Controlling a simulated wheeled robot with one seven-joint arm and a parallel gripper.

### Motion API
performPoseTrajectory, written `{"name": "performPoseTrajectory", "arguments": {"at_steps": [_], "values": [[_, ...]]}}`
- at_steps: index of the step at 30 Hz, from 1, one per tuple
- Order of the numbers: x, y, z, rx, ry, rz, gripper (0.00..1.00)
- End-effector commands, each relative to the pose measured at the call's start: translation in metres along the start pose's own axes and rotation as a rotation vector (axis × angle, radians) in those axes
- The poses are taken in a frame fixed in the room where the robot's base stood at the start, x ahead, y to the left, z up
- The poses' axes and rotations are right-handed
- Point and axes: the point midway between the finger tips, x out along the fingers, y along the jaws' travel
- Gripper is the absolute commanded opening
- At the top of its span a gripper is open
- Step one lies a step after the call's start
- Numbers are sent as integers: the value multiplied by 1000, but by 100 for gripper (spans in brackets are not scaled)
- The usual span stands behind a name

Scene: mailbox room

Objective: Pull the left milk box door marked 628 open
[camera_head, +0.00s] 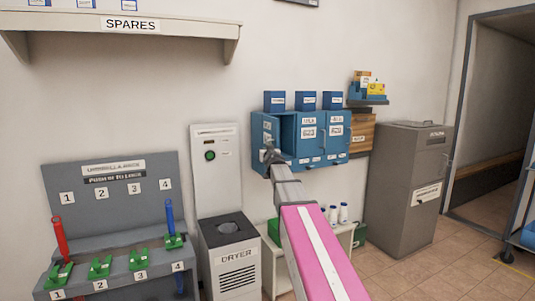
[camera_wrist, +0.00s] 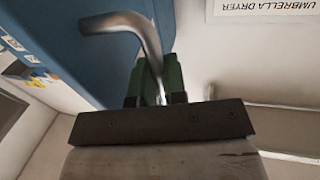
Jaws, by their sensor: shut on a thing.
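The blue milk box (camera_head: 311,158) hangs on the wall in the head view. Its left door (camera_head: 257,128) stands swung out at an angle on the left side, with a gap of blue interior beside it. The number on this door is too small to read. In the wrist view the blue door (camera_wrist: 75,45) fills the upper left, and its bent metal handle (camera_wrist: 128,22) runs down between my green fingers. My gripper (camera_wrist: 158,78) is shut on this handle. In the head view my gripper (camera_head: 271,157) is at the door's lower part, and my arm hides some of it.
The umbrella dryer (camera_head: 230,255) and its white panel stand left of the box. A low white shelf (camera_head: 342,232) with bottles is below. A grey bin (camera_head: 405,185) stands at right, beside a doorway. Small blue boxes (camera_head: 306,101) sit on top.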

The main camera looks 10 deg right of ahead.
Motion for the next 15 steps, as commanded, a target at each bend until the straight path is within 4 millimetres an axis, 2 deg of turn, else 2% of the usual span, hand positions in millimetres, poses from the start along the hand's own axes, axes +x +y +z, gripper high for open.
{"name": "performPoseTrajectory", "arguments": {"at_steps": [10, 11, 12, 13, 15], "values": [[0, 0, 0, -5, 0, 1, 0], [0, 0, 0, -5, 0, 1, 19], [0, 0, 0, -5, 0, 1, 32], [0, 0, 0, -4, 0, 1, 37], [0, 0, 0, -3, 0, 1, 37]]}}
